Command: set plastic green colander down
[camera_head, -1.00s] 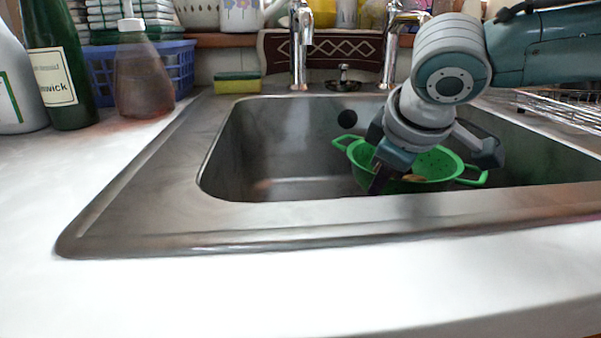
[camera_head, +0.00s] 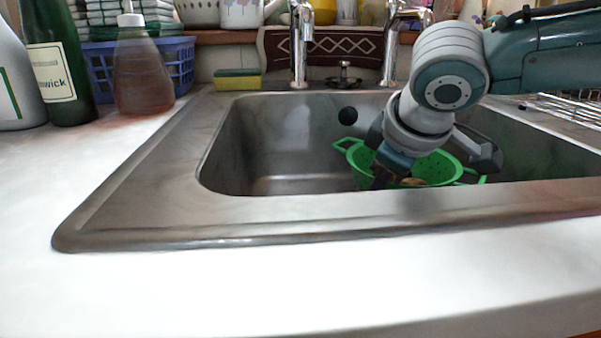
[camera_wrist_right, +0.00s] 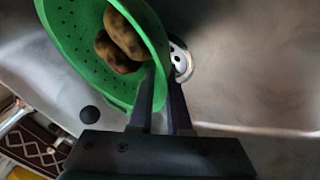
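The green plastic colander (camera_head: 433,168) is low inside the sink basin, partly behind the front rim and my right gripper. In the right wrist view the colander (camera_wrist_right: 78,60) shows its perforated inside with brown, dark-speckled potatoes (camera_wrist_right: 120,45) in it. My right gripper (camera_head: 380,180) is at the colander's near left side. In the right wrist view its two fingers (camera_wrist_right: 162,90) are close together with the colander's rim between them. The colander's underside is hidden, so I cannot tell whether it touches the basin floor. My left gripper is not in view.
The metal sink (camera_head: 150,190) has free room in the left of its basin. Taps (camera_head: 299,45) stand behind it. A sponge (camera_head: 237,80), a soap bottle (camera_head: 142,70), a green bottle (camera_head: 60,75) and a blue basket (camera_head: 180,62) stand back left. The front counter is clear.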

